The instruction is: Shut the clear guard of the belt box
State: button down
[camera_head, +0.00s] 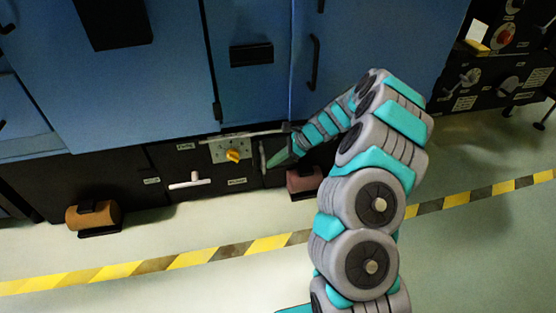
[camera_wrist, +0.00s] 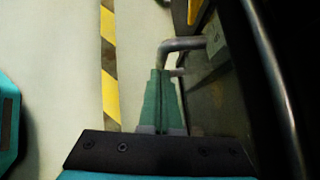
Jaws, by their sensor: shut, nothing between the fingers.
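My gripper (camera_wrist: 160,75) is shut and empty, its green fingers together. In the head view my gripper (camera_head: 270,161) is low at the dark lower panels, right of the yellow knob. A bent grey metal bar (camera_wrist: 183,44) stands out from the dark panel (camera_wrist: 215,95) just past the fingertips in the wrist view; I cannot tell whether they touch it. A thin pale edge (camera_head: 243,135) sticks out above the knob plate in the head view. It may be the clear guard, but I cannot make out its clear sheet or its exact angle.
A yellow knob (camera_head: 233,155) sits on a pale plate, with a pale T-handle (camera_head: 190,181) below left. An orange-brown roll (camera_head: 93,215) and a reddish roll (camera_head: 304,181) protrude low on the front. Blue doors (camera_head: 255,90) rise above. Striped floor tape (camera_head: 240,247) crosses open floor.

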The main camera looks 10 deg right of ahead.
jog(key=a+p, duration=0.3)
jog(key=a, duration=1.2)
jog(key=shift+a, duration=0.25)
jog(key=d+f+p+v, duration=0.2)
jog(key=p+v, duration=0.1)
jog(key=v, duration=1)
jog(key=s+a+r+n+g+h+p, duration=0.1)
jog(key=s+a+r+n+g, duration=0.15)
jog(key=s+r+n, duration=0.5)
jog(key=s+a+r+n+g+h, duration=0.1)
jog(key=s+a+r+n, duration=0.25)
jog(key=s+r, duration=0.65)
jog(key=s+d+r+n+h, duration=0.1)
jog(key=s+d+n+h, duration=0.1)
jog(key=s, duration=0.6)
jog(key=s+d+r+n+h+p, duration=0.1)
jog(key=s+d+r+n+h, duration=0.1)
jog(key=s+d+n, duration=0.2)
jog(key=s+d+r+n+h+p, duration=0.1)
jog(key=s+d, duration=0.5)
jog(key=s, duration=0.7)
jog(key=shift+d+r+n+h, duration=0.15)
jog(key=shift+r+n+h, duration=0.5)
jog(key=shift+n+h, duration=0.35)
